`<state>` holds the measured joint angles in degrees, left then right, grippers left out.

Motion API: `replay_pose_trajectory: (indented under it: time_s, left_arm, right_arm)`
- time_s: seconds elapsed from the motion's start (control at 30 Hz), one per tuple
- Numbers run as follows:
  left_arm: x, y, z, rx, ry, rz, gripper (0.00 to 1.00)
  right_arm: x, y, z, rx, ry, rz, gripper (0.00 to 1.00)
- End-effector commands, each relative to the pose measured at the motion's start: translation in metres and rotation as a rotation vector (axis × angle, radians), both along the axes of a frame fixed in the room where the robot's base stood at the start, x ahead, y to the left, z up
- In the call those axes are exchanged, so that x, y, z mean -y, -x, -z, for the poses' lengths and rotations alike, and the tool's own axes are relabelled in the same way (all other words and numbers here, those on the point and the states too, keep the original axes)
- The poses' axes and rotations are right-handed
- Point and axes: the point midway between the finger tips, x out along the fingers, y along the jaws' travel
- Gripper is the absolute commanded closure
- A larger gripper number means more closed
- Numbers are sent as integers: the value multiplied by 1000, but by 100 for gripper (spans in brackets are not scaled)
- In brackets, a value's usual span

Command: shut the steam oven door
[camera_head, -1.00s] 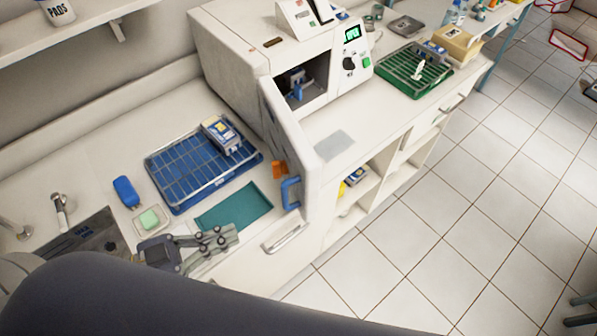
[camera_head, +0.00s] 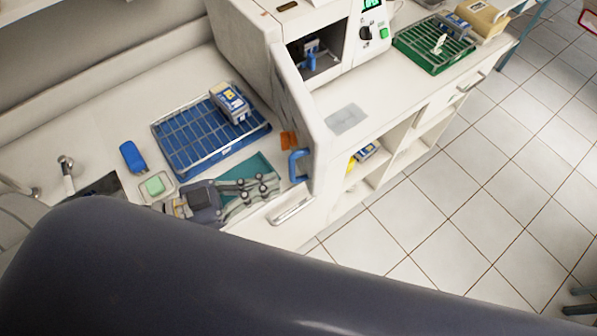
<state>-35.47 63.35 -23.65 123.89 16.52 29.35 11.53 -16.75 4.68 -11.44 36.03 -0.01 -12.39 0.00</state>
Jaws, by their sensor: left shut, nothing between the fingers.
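The white steam oven (camera_head: 243,47) stands on the counter at the top middle. Its door (camera_head: 296,103) is swung wide open towards the front, with a blue handle (camera_head: 299,166) near its front edge. The dark chamber (camera_head: 326,62) is open to view and holds a blue and grey item. My left gripper (camera_head: 278,189) is shut and empty. It is over the teal mat, to the left of the handle and apart from it in the picture. My right gripper is not in view.
A blue wire tray (camera_head: 180,148) with a boxed pack (camera_head: 231,103) lies left of the door. A teal mat (camera_head: 254,165), a blue bottle (camera_head: 132,157) and green soap (camera_head: 155,186) are near my gripper. A green rack (camera_head: 420,54) stands right of the oven.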

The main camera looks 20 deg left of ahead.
Motion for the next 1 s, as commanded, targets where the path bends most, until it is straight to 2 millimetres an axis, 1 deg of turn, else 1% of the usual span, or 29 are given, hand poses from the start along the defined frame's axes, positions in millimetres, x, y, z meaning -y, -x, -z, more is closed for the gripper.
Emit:
replay_pose_trajectory:
  time_s: [0.07, 0.17, 0.5, 0.7, 1.0]
  left_arm:
    - [7, -6, -2, 5, 1, -2, 100]
    - [16, -13, -2, 4, 2, -2, 100]
    - [43, -32, -2, 3, 0, -1, 100]
    - [52, -38, -1, 0, 0, 0, 100]
    - [54, -39, 0, 0, -1, 0, 100]
  right_arm:
    - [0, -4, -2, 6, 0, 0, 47]
    - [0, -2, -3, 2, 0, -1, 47]
    - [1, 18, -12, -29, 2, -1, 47]
    - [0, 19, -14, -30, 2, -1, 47]
    - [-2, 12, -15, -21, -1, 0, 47]
